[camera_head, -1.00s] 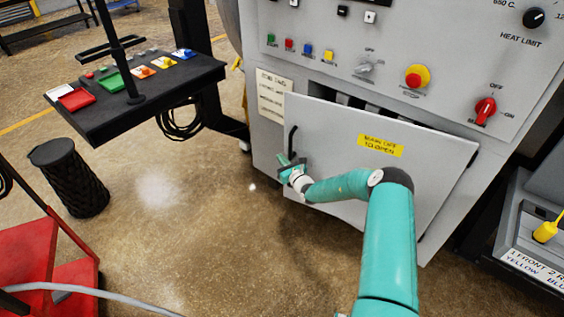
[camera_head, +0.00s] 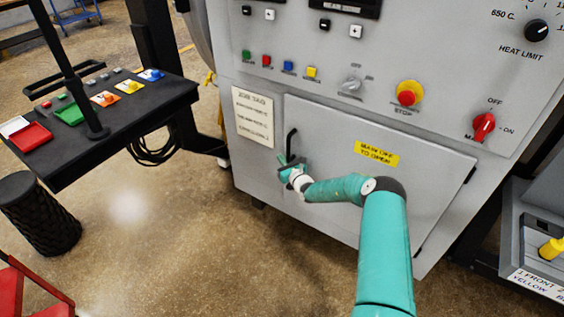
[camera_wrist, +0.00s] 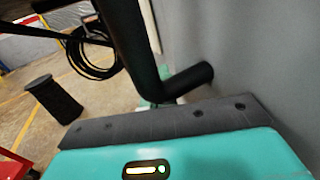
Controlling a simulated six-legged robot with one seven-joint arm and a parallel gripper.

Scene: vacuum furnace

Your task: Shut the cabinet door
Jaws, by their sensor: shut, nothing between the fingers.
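The cabinet door (camera_head: 345,190) is a grey panel with a yellow label on the front of the grey furnace cabinet. It now lies about flush with the cabinet face; no gap shows at its top edge. Its black handle (camera_head: 292,143) is at the door's left side and looms close in the wrist view (camera_wrist: 130,45). My gripper (camera_head: 287,168) is shut and empty at the lower end of the handle, close against the door. Whether it touches the door or handle I cannot tell.
A black console table (camera_head: 100,125) with coloured trays stands to the left. A black bin (camera_head: 42,215) and a red cart (camera_head: 30,295) are at lower left. A grey box (camera_head: 530,235) stands at right. The floor before the door is clear.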

